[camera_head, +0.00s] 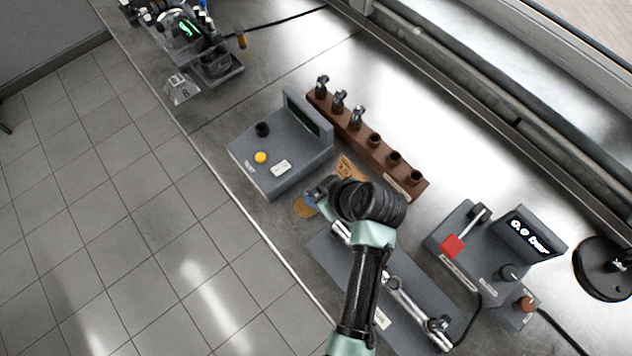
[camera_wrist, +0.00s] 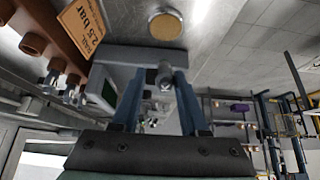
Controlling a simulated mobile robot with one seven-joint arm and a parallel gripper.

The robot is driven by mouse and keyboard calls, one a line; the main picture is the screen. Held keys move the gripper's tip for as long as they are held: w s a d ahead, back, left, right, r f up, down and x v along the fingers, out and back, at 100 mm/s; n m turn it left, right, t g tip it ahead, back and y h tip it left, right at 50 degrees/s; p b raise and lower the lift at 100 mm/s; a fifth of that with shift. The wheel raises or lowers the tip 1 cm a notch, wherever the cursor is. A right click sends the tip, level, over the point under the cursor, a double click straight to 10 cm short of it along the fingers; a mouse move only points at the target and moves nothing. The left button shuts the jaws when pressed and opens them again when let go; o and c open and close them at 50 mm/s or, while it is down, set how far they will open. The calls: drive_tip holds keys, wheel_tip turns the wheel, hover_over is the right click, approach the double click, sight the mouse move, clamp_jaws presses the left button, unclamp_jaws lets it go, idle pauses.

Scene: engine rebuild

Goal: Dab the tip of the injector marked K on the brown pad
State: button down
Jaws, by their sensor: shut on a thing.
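My gripper (camera_head: 317,195) is low over the bench, beside and partly over the round brown pad (camera_head: 301,208). In the wrist view its two blue fingers (camera_wrist: 160,85) are shut on a grey metal injector (camera_wrist: 165,74), of which only a small part shows. No letter can be read on it. The brown pad (camera_wrist: 166,25) lies just beyond the fingertips in that view, with a visible gap to the injector in the picture. Whether the injector's tip touches anything cannot be told.
A brown rack (camera_head: 384,149) holds three injectors at its far end and three empty sockets. A grey console (camera_head: 273,176) with a yellow button stands left of the pad. An orange card (camera_head: 349,168) lies near the rack. A grey tester (camera_head: 487,245) with a red lever stands right.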

drive_tip(key=shift+f+b, duration=2.3)
drive_tip(key=shift+f, duration=0.4)
drive_tip(key=shift+f+b, duration=0.45)
drive_tip(key=shift+f, duration=0.25)
drive_tip(key=shift+r, duration=0.15)
wheel_tip(320, 180, up, 7)
drive_tip(key=p, duration=0.6)
idle(0.7)
